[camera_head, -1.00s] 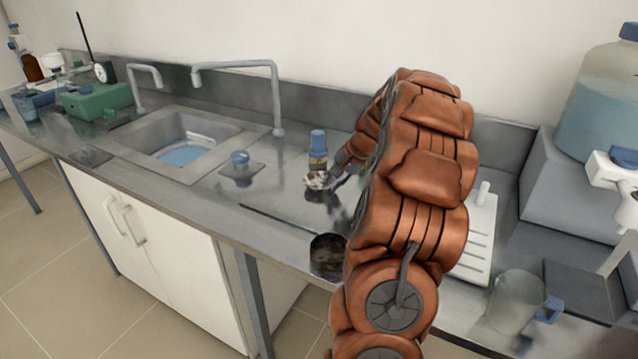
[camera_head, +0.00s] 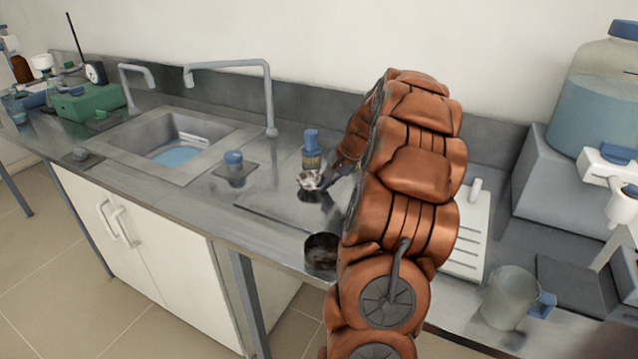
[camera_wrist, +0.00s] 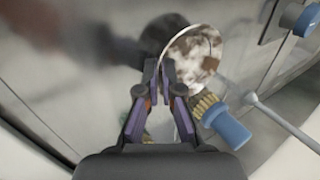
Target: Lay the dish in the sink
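The dish (camera_head: 310,180) is small, round and whitish with brown stains. The fingers are close together on that rim. In the head view my gripper (camera_head: 336,180) is mostly hidden behind my arm. The sink (camera_head: 133,127) is set into the steel counter to the left, with some blue at its bottom.
Two grey taps (camera_head: 270,105) rise behind the sink. A dark cup (camera_head: 321,252) is at the front edge. A glass beaker (camera_head: 507,298) is at right. The wrist view shows a blue-handled brush (camera_wrist: 228,128) near the dish.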

